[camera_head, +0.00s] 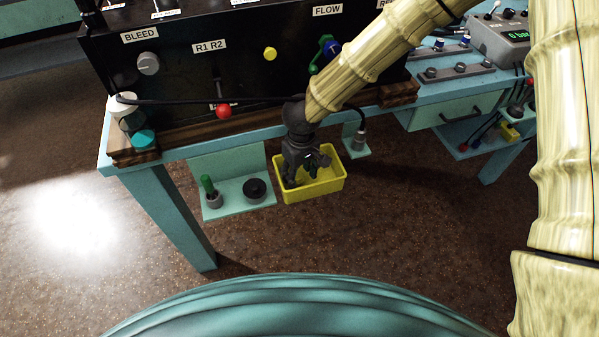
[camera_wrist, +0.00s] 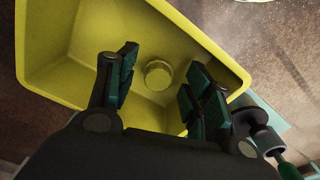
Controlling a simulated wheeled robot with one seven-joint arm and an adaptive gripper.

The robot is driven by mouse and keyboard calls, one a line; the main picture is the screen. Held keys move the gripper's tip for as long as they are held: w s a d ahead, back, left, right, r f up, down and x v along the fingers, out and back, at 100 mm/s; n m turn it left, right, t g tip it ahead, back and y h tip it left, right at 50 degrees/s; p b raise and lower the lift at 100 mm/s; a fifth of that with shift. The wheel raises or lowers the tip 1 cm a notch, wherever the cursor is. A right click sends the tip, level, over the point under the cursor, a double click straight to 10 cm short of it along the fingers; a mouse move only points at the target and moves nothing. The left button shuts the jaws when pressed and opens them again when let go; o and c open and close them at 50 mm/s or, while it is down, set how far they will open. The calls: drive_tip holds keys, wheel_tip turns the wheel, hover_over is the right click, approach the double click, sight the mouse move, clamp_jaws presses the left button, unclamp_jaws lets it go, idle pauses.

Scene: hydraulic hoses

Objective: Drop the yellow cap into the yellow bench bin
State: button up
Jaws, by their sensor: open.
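The yellow bin (camera_head: 318,191) hangs at the front of the bench, below its edge. In the wrist view the yellow bin (camera_wrist: 60,70) fills much of the picture. A small round yellow cap (camera_wrist: 158,74) lies on the bin's floor, apart from the fingers. My gripper (camera_head: 302,178) points down at the bin. In the wrist view my gripper (camera_wrist: 160,85) is open, with nothing between its two dark green finger pads. In the head view my gripper hides part of the bin's inside.
Left of the bin, a teal shelf (camera_head: 225,208) carries a green-topped fitting (camera_head: 208,187) and a dark round piece (camera_head: 254,188). A hose coupling (camera_head: 360,138) stands right of the bin. The black panel (camera_head: 180,85) with a red knob (camera_head: 224,112) rises behind.

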sight(301, 179)
drive_tip(key=shift+r+b, duration=0.15)
drive_tip(key=shift+b, duration=0.15)
drive_tip(key=shift+r+b, duration=0.25)
drive_tip(key=shift+b, duration=0.05)
wheel_tip(301, 179, up, 12)
drive_tip(key=p, duration=0.1)
drive_tip(key=shift+s+d+r, duration=0.15)
drive_tip(key=shift+s+r, duration=0.1)
